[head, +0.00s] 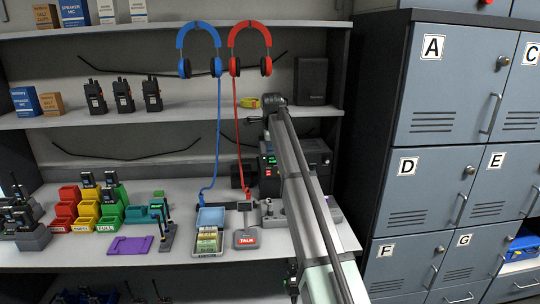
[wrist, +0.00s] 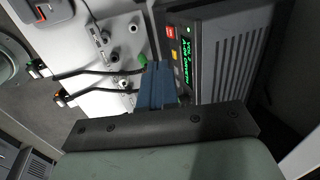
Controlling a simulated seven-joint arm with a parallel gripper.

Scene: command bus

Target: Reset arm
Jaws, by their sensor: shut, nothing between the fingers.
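My gripper (wrist: 157,88) shows in the wrist view as two blue-grey fingers pressed together with nothing between them. Its dark mounting bar lies below the fingers. The fingertips appear in front of a black radio unit with a lit green display (wrist: 198,62); I cannot tell whether they touch it. In the head view my arm (head: 307,190) runs from the bottom right up to in front of the shelves. The fingers cannot be made out there. The black unit (head: 312,155) stands on the counter, partly hidden behind my arm.
Blue headphones (head: 199,30) and red headphones (head: 250,32) hang left of my arm, with cords reaching down. Radios (head: 123,95) stand on the shelf. Colored bins (head: 86,210), a purple plate (head: 130,245) and a talk button (head: 246,240) are on the counter. Grey lockers (head: 425,190) stand at right.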

